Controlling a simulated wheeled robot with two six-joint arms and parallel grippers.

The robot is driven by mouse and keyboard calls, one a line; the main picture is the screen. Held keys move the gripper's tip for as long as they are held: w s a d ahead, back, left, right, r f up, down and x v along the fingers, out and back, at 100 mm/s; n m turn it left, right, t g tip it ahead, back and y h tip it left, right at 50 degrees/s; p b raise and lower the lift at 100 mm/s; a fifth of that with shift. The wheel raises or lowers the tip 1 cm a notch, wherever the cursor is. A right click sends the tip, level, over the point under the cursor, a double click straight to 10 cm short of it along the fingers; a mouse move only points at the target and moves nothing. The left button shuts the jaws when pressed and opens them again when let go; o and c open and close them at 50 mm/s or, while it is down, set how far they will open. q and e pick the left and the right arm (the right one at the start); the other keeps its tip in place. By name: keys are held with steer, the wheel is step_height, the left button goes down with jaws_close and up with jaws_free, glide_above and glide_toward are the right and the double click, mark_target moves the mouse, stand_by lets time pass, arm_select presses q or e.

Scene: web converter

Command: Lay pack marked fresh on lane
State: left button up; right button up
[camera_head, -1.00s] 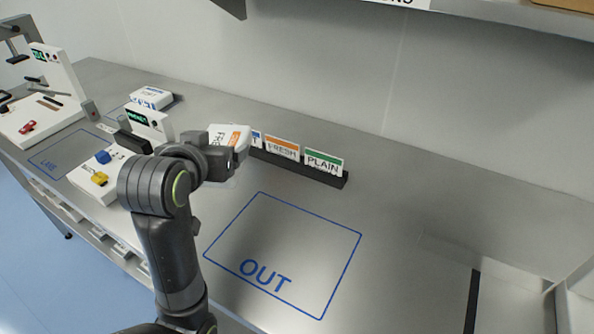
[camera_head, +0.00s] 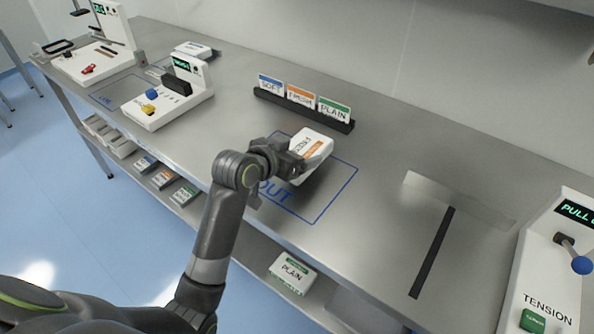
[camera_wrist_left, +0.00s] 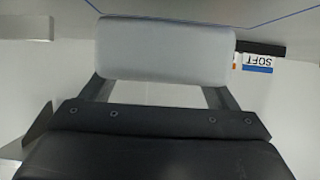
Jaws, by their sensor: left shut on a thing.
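The pack marked FRESH (camera_head: 314,146) is white with an orange label. My left gripper (camera_head: 295,160) is shut on it and holds it above the blue OUT outline (camera_head: 340,190). In the left wrist view the pack (camera_wrist_left: 165,50) shows as a plain pale block between the two fingers. On the bench at the far left is another blue outline (camera_head: 105,99), whose small lettering is hard to read. My right gripper is not in view.
A dark rack holds SOFT (camera_head: 271,86), FRESH (camera_head: 300,97) and PLAIN (camera_head: 334,110) cards. White machines (camera_head: 165,98) stand at left, and a TENSION machine (camera_head: 555,275) at right. A black strip (camera_head: 432,250) crosses the bench. A PLAIN pack (camera_head: 291,272) lies on the lower shelf.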

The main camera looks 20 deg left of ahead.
arm_select(q)
steer(key=shift+f, duration=0.8)
step_height(320, 180, down, 3)
steer(key=shift+s+d, duration=0.1)
steer(key=shift+f, duration=0.1)
steer(key=o, duration=0.7)
steer(key=shift+f, duration=0.2)
steer(key=o, duration=0.4)
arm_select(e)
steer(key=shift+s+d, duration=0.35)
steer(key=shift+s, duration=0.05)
